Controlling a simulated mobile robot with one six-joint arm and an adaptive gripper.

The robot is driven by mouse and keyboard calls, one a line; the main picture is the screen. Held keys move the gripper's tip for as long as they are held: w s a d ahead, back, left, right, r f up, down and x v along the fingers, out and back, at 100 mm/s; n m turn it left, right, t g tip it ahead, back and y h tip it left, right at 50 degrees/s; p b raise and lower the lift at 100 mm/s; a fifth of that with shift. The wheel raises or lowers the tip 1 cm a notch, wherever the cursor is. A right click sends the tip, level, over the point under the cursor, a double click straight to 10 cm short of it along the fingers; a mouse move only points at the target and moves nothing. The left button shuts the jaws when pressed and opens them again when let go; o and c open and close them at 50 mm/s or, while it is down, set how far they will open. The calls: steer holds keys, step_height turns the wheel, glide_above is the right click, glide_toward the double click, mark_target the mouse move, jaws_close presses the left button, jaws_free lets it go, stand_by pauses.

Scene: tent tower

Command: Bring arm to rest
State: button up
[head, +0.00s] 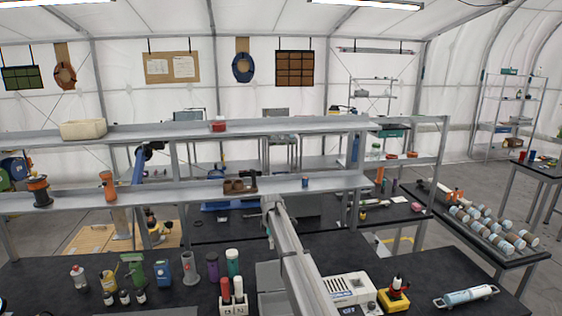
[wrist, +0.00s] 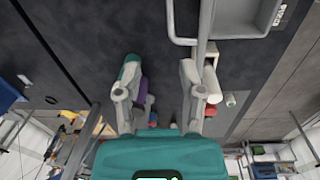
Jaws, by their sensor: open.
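My gripper (wrist: 157,88) shows in the wrist view with its two fingers spread apart. No object is held between them. The dark bench top (wrist: 130,35) fills the background ahead of the fingers. In the head view my arm reaches from the bottom edge up over the bench toward the lower shelf. Its far end is near a small brown holder (head: 238,186) on that shelf; the gripper's fingers cannot be made out there.
The dark bench (head: 130,270) holds bottles, a white instrument (head: 349,291) and a yellow-and-red device (head: 394,294). A lower shelf (head: 330,183) and an upper shelf (head: 330,124) cross behind it. A side table (head: 505,258) with several cylinders stands at right.

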steer(key=s+d+f+m+b, duration=0.3)
steer(key=s+d+m, duration=0.3)
steer(key=s, duration=0.9)
steer(key=s+d+f+m+b, duration=0.4)
steer(key=s+d+m, duration=0.3)
steer(key=s, duration=0.8)
steer(key=s+d+f+m+b, duration=0.4)
steer(key=s+d+f+m, duration=0.1)
steer(key=s, duration=1)
steer(key=d+m, duration=0.1)
steer(key=d, duration=0.1)
steer(key=shift+d+g, duration=0.4)
